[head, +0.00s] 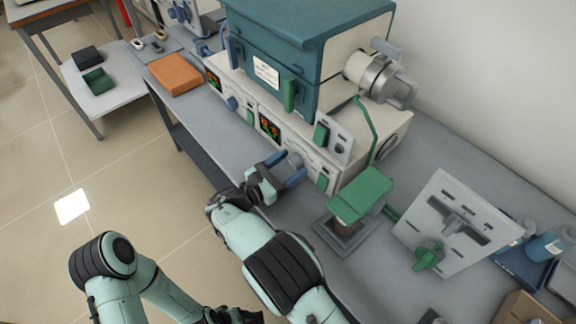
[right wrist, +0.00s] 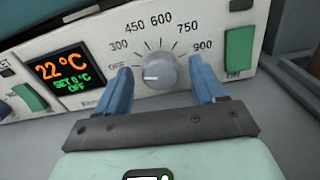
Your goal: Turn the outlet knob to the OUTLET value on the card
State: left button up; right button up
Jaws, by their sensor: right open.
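A grey dial knob (right wrist: 156,72) sits on the white furnace panel, with a printed scale from OFF through 300, 450, 600, 750 to 900. Its light pointer mark faces left, near OFF. My right gripper (right wrist: 163,84) is open, with one blue finger on each side of the knob; I cannot tell if they touch it. In the head view my right gripper (head: 284,172) is at the front of the lower panel. A white card (head: 266,73) is on the teal furnace's front, its text too small to read. My left gripper (head: 236,316) is dark and partly cut off at the bottom edge.
The display (right wrist: 62,72) reads 22 °C, set 0 °C, OFF. A green switch (right wrist: 239,50) is right of the knob. A green-topped stand (head: 361,194) and a tilted grey panel with a green knob (head: 428,257) stand to the right. An orange block (head: 177,74) lies left on the bench.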

jog(key=c, duration=1.1)
jog(key=shift+o, duration=0.2)
pick_arm(q)
jog(key=shift+s+d+r, duration=0.1)
jog(key=shift+s, duration=0.05)
pick_arm(e)
jog(key=shift+m, duration=0.4)
jog(key=m, duration=0.2)
jog(key=shift+m+p, duration=0.3)
pick_arm(q)
jog(key=shift+s+d+r, duration=0.15)
jog(key=shift+s+r, duration=0.1)
jog(key=shift+s, duration=0.1)
pick_arm(e)
jog(key=shift+s+m, duration=0.1)
jog(key=shift+m, duration=1.5)
jog(key=o, duration=1.1)
jog(key=shift+c, duration=0.2)
